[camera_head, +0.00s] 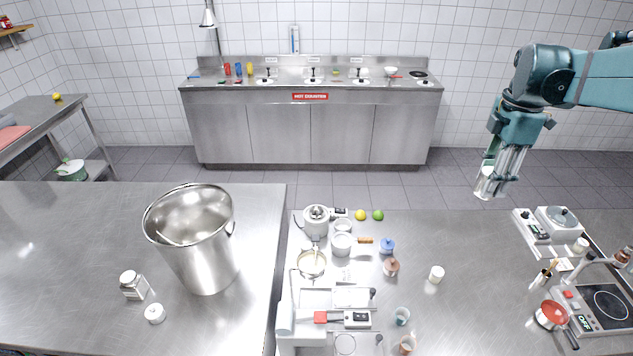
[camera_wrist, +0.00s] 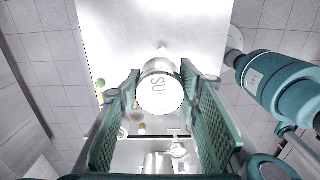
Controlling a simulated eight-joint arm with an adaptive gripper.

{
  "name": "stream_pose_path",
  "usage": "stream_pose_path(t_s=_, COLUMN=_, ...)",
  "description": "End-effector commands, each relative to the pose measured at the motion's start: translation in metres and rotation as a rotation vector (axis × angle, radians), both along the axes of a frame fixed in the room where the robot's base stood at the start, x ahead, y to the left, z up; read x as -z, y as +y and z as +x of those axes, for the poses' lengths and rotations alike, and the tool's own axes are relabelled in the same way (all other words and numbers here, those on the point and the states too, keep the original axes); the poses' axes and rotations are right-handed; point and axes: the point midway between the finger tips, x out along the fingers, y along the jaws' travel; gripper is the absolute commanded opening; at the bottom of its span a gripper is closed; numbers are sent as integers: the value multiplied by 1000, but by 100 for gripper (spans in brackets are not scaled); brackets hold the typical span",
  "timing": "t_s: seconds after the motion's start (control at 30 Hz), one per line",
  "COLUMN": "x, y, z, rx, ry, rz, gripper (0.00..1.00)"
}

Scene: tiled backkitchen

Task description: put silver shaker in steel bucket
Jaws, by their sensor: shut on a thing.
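The silver shaker (camera_wrist: 160,92) is between the green finger pads of my gripper (camera_wrist: 158,105) in the wrist view. Its pale round end faces the camera and carries letters, of which "SU" can be read. In the head view my gripper (camera_head: 494,172) is shut on the shaker (camera_head: 484,187), high above the right counter's back edge. The fingers hide part of it. The steel bucket (camera_head: 208,262) stands upright on the left counter, open at the top, with a thin rod-like shape inside. My gripper is far to the right of it.
Between them, the right counter holds a kettle-like pot (camera_head: 316,220), a pan (camera_head: 312,262), small jars and a white machine (camera_head: 292,325). A gap separates the two counters. A scale (camera_head: 550,228) and hob (camera_head: 605,302) are at right.

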Motion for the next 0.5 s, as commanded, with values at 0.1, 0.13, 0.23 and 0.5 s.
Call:
stream_pose_path(t_s=0.1, x=-1, y=25, z=18, rx=-58, ry=0, rz=0, gripper=18)
stream_pose_path(t_s=0.13, x=-1, y=30, z=22, rx=-72, ry=0, rz=0, gripper=18)
stream_pose_path(t_s=0.23, x=-2, y=51, z=34, rx=-118, ry=0, rz=0, gripper=18)
stream_pose_path(t_s=0.5, x=-4, y=109, z=65, rx=-244, ry=0, rz=0, gripper=18)
